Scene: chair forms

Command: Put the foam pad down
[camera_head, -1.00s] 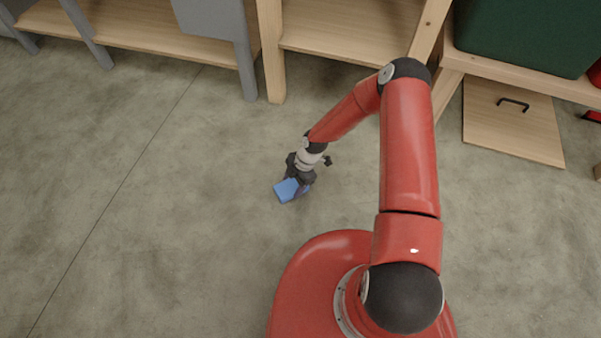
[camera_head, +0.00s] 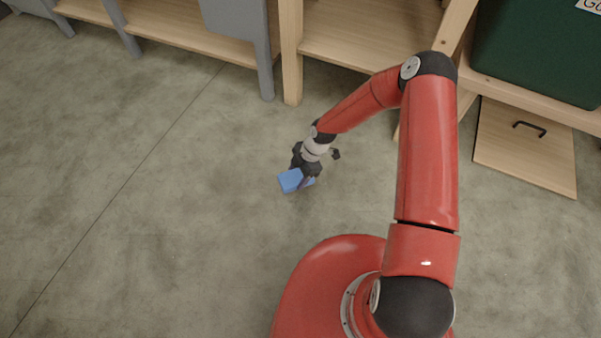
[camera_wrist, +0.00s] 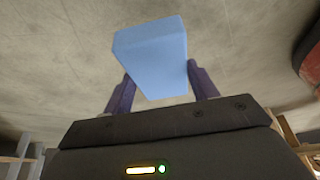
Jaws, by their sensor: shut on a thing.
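The foam pad (camera_head: 291,180) is a small blue block. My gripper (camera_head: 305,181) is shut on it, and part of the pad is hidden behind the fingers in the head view. In the wrist view the pad (camera_wrist: 152,58) sits between the two dark purple fingers of my gripper (camera_wrist: 160,88), with its light blue face towards the camera. It shows over bare floor; I cannot tell its exact height above the floor.
Bare grey concrete floor (camera_head: 150,220) lies open to the left and below. Wooden shelving (camera_head: 365,35) with grey legs runs along the top. A dark green bin (camera_head: 535,50) stands at upper right, above a wooden panel with a black handle (camera_head: 525,150).

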